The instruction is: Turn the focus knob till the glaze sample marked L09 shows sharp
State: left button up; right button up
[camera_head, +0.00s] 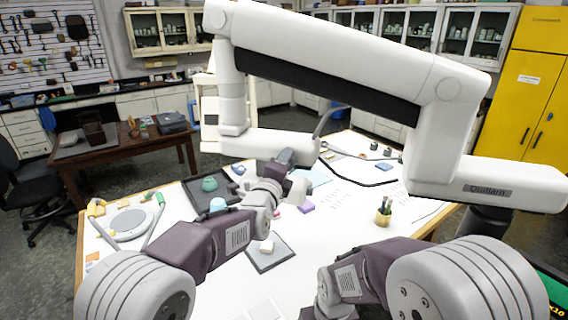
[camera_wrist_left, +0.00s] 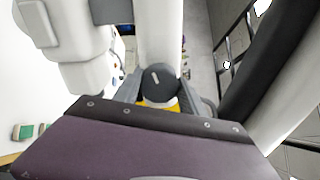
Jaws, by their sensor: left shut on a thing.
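A dark round focus knob (camera_wrist_left: 160,78) with a white mark on top and a yellow band below it shows in the left wrist view. My left gripper (camera_wrist_left: 160,92) is shut on it, with a grey finger on either side. In the head view my left wrist reaches up to the white boom-arm microscope (camera_head: 340,65), and the knob is hidden there. A small pale sample (camera_head: 267,247) lies on a dark square plate (camera_head: 271,262) on the table. No L09 mark can be read.
The white table (camera_head: 350,225) also bears a teal pot (camera_head: 209,184) on a dark tray, a brush cup (camera_head: 384,212) and a round grey disc (camera_head: 131,222). The microscope's boom spans above the table. A yellow cabinet (camera_head: 530,85) stands behind.

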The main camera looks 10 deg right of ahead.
dwell(0.5)
pick_arm(q)
jog(key=o, duration=1.4)
jog(key=shift+c, duration=0.2)
jog(key=b+v, duration=0.4)
jog(key=v, duration=0.5)
jog(key=shift+b, duration=0.4)
